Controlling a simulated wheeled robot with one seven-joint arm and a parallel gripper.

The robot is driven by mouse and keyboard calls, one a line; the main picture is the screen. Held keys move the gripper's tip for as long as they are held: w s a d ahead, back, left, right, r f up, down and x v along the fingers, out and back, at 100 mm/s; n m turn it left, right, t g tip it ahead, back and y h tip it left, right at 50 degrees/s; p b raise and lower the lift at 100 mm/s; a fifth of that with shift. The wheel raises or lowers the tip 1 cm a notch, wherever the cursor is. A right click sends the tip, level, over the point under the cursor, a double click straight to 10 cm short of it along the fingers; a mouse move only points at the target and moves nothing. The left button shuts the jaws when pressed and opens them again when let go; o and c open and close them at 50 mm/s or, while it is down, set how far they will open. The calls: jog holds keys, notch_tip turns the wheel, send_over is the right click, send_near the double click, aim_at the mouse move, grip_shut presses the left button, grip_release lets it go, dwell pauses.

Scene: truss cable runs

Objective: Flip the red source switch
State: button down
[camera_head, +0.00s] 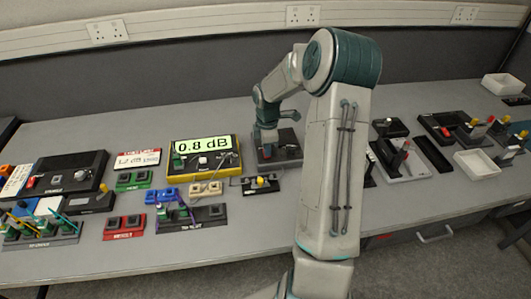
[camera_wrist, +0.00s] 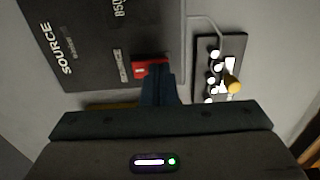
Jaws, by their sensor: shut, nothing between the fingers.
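The dark source box (camera_head: 291,153) sits at mid-table in the head view, partly behind my arm. In the wrist view the box (camera_wrist: 90,50) fills the upper left, with white "SOURCE" lettering. The red switch (camera_wrist: 139,69) is near its lower right edge, partly covered by my fingers. My gripper (camera_wrist: 157,76) is shut and empty, with its fingertips right at the switch. I cannot tell whether they touch it. In the head view my gripper (camera_head: 268,148) points down over the box, and the switch is not visible there.
A small black block (camera_wrist: 205,90) with a yellow knob stands beside the box; the head view shows it (camera_head: 261,183) in front. A yellow-framed meter (camera_head: 204,158) reading 0.8 dB is to the left. Several coloured blocks are left; white trays (camera_head: 478,164) are right.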

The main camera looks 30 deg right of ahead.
notch_tip(320, 180, up, 7)
jog(key=p, duration=0.5)
jog(key=shift+p, duration=0.4)
jog(key=shift+f, duration=0.1)
dwell(0.3)
jog(key=s+a+r+m+t+h, duration=0.1)
jog(key=s+a+r+m+h, duration=0.1)
jog(key=s+a+r+m, duration=0.75)
jog(key=s+a+r+m+t+y, duration=0.1)
jog(key=s+a+r+m, duration=0.1)
jog(key=s, duration=0.6)
jog(key=s+a+r+m+t+y, duration=0.1)
jog(key=s+a+r+m, duration=0.2)
jog(key=s+r, duration=0.3)
jog(key=shift+s+a+r+t, duration=0.2)
jog(key=shift+s+a+t, duration=0.1)
jog(key=shift+s+a, duration=0.8)
